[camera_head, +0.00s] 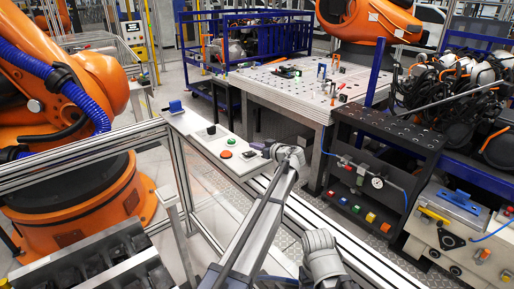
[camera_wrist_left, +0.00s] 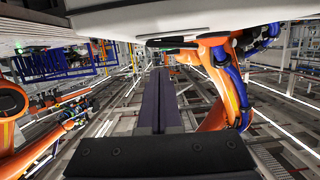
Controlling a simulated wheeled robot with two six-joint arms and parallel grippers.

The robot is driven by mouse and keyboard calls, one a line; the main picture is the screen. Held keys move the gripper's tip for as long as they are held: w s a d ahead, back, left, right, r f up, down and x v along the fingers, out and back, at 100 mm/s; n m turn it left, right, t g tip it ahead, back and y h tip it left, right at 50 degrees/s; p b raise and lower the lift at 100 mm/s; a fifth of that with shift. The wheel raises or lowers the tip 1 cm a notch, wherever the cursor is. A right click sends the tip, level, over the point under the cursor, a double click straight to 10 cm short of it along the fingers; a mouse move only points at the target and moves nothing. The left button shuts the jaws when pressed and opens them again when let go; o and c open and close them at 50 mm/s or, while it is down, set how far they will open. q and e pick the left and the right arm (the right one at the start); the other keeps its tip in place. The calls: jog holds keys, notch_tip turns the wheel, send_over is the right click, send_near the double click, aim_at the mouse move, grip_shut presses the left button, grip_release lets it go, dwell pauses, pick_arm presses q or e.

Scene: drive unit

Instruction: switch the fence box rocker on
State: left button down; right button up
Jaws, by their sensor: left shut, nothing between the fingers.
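The fence box (camera_head: 203,142) is a pale, long panel on top of the fence rail. A small black part that looks like the rocker (camera_head: 211,130) sits on its face; I cannot tell which way it is tipped. My left gripper (camera_head: 258,147) is shut and empty at the right end of the box, its fingers pointing left, apart from the rocker. In the left wrist view the dark fingers (camera_wrist_left: 158,75) lie together, below a large pale surface along the top. The rocker cannot be made out there.
The box also carries a green button (camera_head: 231,141), an orange-red button (camera_head: 226,154) and a blue part (camera_head: 175,106) at its far end. A large orange robot (camera_head: 75,90) stands left, behind the fence rails. A worktable (camera_head: 285,92) stands behind.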

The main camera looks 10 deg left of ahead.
pick_arm(q)
notch_tip(320, 180, up, 3)
jog(key=shift+w+f+p, duration=0.15)
jog(key=shift+p, duration=0.5)
jog(key=f+p+v, duration=0.1)
jog(key=v, duration=0.9)
jog(key=shift+d, duration=0.2)
pick_arm(e)
jog(key=r, duration=0.2)
jog(key=d+r, duration=0.1)
jog(key=r, duration=0.1)
pick_arm(q)
jog(key=shift+d, duration=0.1)
